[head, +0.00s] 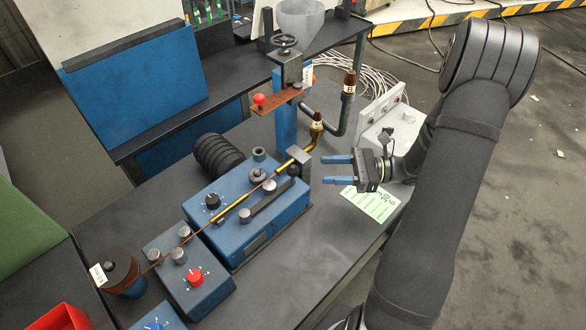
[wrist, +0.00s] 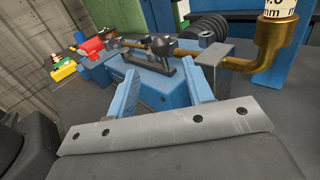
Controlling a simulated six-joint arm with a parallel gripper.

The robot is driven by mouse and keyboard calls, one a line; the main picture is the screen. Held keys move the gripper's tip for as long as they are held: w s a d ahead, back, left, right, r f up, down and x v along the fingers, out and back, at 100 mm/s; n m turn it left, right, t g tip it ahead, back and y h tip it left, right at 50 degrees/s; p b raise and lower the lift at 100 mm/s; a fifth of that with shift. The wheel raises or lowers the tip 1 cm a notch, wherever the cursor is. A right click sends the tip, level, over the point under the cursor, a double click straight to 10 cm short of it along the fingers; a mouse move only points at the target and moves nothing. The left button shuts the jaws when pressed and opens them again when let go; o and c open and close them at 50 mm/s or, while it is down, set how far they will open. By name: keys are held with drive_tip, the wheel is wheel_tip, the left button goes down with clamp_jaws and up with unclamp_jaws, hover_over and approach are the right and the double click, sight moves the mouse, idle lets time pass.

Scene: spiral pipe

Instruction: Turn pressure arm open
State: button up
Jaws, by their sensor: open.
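A dark bar (head: 268,198) with a black ball knob (head: 293,171) at its right end lies along the top of the blue winding machine (head: 240,238); it looks like the pressure arm. A black knob (wrist: 162,46) also shows in the wrist view, beyond and between my fingertips. My gripper (head: 336,170) is open and empty, with its blue fingers pointing left at the machine. It is to the right of the bar and apart from it. A brass pipe (head: 245,202) runs along the machine behind the bar.
A grey upright block (head: 299,160) stands at the machine's right end, near my fingers. The bent brass pipe end (head: 316,130) rises behind it. A grey control box (head: 385,128) is behind my gripper.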

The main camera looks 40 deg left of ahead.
sight(293, 170)
drive_tip(key=x, duration=1)
drive_tip(key=shift+c, duration=0.5)
drive_tip(key=shift+d, duration=0.1)
clamp_jaws()
